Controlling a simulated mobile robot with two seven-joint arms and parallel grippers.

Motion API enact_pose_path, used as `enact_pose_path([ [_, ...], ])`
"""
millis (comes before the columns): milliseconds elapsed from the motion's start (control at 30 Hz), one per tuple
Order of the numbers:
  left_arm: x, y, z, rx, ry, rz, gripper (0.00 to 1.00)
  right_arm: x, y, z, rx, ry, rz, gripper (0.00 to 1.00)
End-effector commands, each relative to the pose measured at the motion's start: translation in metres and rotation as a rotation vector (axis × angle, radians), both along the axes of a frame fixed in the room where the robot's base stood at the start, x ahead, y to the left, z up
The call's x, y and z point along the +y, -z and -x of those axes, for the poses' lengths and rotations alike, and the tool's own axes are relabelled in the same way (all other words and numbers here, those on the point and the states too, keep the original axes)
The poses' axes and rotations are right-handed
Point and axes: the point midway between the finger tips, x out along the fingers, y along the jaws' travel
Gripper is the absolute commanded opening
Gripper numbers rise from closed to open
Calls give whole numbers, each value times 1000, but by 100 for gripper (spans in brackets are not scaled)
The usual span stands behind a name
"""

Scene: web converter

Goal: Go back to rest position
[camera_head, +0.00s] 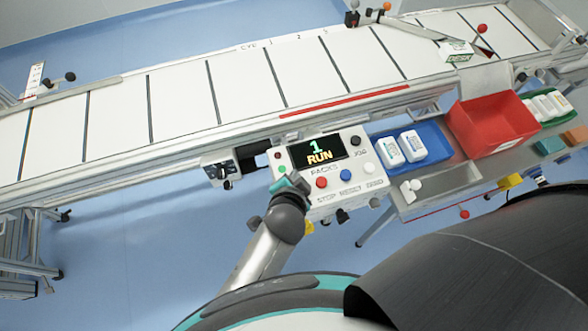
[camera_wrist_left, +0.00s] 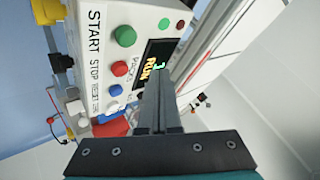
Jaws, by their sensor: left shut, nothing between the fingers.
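My left arm comes in from below in the head view. The green START button (camera_wrist_left: 124,36) is clear to the left of the fingers. I cannot tell whether the gripper touches the box. The display (camera_head: 317,150) reads RUN. My right gripper is not in view.
A white conveyor (camera_head: 180,100) runs behind the box. To the right are a blue tray (camera_head: 437,143) with two white packs, a red bin (camera_head: 490,122) and a green tray (camera_head: 567,110). Blue floor (camera_head: 130,250) is open at front left.

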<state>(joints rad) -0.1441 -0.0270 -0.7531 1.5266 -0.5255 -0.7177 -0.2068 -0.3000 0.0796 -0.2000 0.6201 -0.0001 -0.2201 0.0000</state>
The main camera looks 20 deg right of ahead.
Motion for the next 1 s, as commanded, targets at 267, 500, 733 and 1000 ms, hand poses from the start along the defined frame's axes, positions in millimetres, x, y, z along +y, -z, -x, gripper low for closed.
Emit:
enact_pose_path([
  [267,1,0,0,2,-4,1,0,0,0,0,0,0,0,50],
  [500,54,-9,5,123,-218,61,0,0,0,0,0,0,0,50],
  [733,150,-34,38,332,-567,162,0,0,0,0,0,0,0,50],
  [1000,212,-66,79,465,-775,222,0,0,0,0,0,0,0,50],
])
